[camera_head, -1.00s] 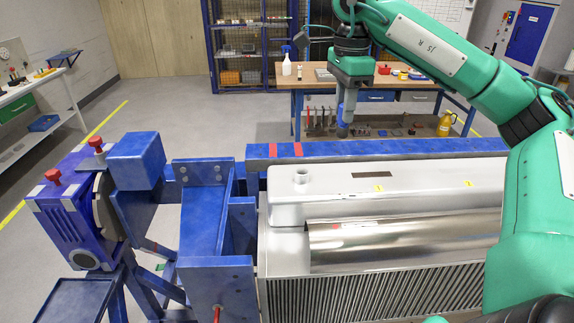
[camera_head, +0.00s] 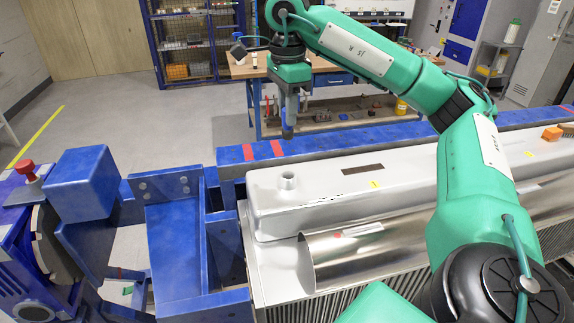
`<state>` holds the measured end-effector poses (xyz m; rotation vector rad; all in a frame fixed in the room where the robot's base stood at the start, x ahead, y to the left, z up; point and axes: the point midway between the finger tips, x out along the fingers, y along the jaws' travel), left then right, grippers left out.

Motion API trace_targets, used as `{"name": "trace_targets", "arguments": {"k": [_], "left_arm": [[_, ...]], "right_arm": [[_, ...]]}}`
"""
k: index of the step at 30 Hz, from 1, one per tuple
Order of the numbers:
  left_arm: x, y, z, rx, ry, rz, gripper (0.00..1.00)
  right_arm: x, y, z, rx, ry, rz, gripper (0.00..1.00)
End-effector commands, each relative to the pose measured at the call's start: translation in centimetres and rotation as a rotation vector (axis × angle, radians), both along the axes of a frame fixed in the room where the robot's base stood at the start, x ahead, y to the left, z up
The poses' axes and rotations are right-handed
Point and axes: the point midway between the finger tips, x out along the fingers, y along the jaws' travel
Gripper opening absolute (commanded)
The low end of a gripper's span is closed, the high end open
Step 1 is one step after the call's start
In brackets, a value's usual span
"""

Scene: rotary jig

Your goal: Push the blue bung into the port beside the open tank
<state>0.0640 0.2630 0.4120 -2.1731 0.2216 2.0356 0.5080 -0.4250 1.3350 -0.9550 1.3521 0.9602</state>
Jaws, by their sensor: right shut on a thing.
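The silver tank (camera_head: 400,185) lies along the jig, with a short round port (camera_head: 288,180) standing up from the left end of its top. My right gripper (camera_head: 289,112) points down, shut on the blue bung (camera_head: 288,131), whose lower end shows below the fingers. In the picture the bung is straight above the port and apart from it; how far it is in depth is hard to tell. My left gripper is not in view.
The blue jig beam (camera_head: 330,141) with red marks runs behind the tank. A curved metal sheet (camera_head: 365,240) lies in front of the tank top. An orange block (camera_head: 552,134) is at the right. A workbench (camera_head: 245,70) stands behind.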

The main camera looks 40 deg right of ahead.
Motion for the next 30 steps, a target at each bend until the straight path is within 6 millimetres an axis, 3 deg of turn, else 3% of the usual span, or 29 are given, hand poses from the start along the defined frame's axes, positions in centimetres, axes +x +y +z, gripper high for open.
{"name": "trace_targets", "arguments": {"k": [2, 7, 18, 24, 30], "left_arm": [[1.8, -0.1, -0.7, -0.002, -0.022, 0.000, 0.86], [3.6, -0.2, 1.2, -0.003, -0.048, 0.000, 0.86], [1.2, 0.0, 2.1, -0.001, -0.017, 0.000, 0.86], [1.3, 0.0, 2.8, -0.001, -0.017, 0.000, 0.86], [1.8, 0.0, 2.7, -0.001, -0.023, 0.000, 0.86]], "right_arm": [[-0.1, 0.0, -1.8, 0.000, 0.004, 0.001, 0.00], [-0.1, -0.1, -5.2, -0.002, 0.005, -0.001, 0.00], [-0.1, -0.1, -9.8, 0.000, 0.002, -0.001, 0.00], [-0.1, 0.0, -12.4, 0.000, 0.001, 0.000, 0.00], [-0.1, 0.0, -12.8, 0.001, -0.001, 0.000, 0.00]]}}
